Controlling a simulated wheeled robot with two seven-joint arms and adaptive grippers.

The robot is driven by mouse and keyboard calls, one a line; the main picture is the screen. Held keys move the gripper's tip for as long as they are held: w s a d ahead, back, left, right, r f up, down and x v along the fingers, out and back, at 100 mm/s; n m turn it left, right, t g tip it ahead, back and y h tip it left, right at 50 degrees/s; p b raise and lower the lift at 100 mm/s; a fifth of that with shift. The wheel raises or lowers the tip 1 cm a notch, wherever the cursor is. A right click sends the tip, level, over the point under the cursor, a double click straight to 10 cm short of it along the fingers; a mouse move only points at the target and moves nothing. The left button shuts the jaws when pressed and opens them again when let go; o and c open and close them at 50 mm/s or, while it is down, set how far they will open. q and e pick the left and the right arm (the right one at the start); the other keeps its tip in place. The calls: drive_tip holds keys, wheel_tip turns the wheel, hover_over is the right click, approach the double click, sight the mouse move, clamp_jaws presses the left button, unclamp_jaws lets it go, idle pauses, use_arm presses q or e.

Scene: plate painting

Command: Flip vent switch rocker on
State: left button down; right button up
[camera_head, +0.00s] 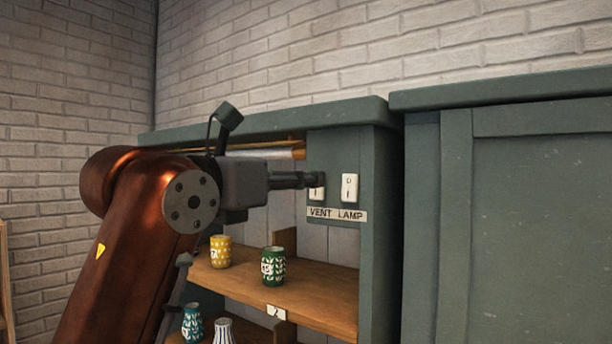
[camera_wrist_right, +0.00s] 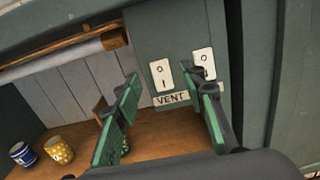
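The white vent switch (camera_head: 316,193) is the left of two on a green cabinet panel, above the VENT LAMP label (camera_head: 337,214). My right gripper (camera_head: 312,180) reaches in front of it and partly covers it in the head view. In the right wrist view the vent switch (camera_wrist_right: 161,76) shows between the spread, empty fingers of my right gripper (camera_wrist_right: 168,82); touch cannot be told. It bears a ring mark above and a bar mark below; its rocker tilt is unclear. The lamp switch (camera_head: 349,187) is beside it, partly behind the right finger in the wrist view. My left gripper is out of view.
A wooden shelf (camera_head: 325,290) below holds a yellow cup (camera_head: 220,252) and a green cup (camera_head: 273,266). A teal cup (camera_head: 192,322) and a striped white vessel (camera_head: 222,331) stand lower. A closed green cabinet (camera_head: 540,220) is at the right.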

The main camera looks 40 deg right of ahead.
drive_tip(key=shift+p+x, duration=0.35)
drive_tip(key=shift+x, duration=1.5)
drive_tip(key=shift+w, duration=0.1)
drive_tip(key=shift+c, duration=0.5)
clamp_jaws()
